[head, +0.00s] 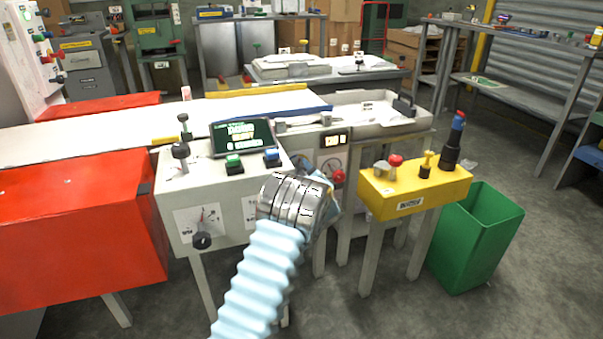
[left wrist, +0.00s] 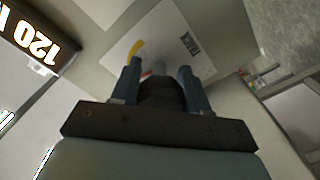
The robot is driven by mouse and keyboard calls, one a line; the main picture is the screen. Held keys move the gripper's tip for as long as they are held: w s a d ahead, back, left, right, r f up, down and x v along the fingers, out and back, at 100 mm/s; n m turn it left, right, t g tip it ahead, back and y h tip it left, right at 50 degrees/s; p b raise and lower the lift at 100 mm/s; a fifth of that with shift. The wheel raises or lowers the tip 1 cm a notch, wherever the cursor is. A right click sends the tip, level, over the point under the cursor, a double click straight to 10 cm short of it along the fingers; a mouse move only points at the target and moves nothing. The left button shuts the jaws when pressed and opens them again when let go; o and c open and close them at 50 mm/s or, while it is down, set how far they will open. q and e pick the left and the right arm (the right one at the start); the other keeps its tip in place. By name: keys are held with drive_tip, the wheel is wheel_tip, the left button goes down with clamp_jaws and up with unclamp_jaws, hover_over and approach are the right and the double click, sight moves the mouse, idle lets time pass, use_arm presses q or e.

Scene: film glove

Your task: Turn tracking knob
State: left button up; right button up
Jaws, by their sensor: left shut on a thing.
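My left gripper (head: 326,188) reaches to the front of the grey control cabinet (head: 180,215). Its arm hides part of that front. In the left wrist view its two blue fingers (left wrist: 160,78) are shut on a dark round knob (left wrist: 160,93), one finger on each side. The knob sits before a pale dial plate (left wrist: 190,45) with a yellow arc, a bit of red and a small printed label. I cannot read the knob's name. In the head view the held knob is hidden behind the gripper. My right gripper is not in view.
A black knob (head: 202,241) sits below a dial left of my arm. A screen (head: 243,138) and green and blue buttons are on the cabinet top. A yellow control box (head: 415,190) and a green bin (head: 478,238) stand at right. A red cabinet (head: 75,225) stands at left.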

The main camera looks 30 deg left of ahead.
use_arm(q)
drive_tip(key=shift+m, duration=0.7)
drive_tip(key=o, duration=1.1)
drive_tip(key=shift+c, duration=0.2)
drive_tip(key=b+v, duration=0.1)
drive_tip(key=v, duration=1.2)
drive_tip(key=shift+s+d, duration=0.25)
drive_tip(key=shift+d, duration=0.1)
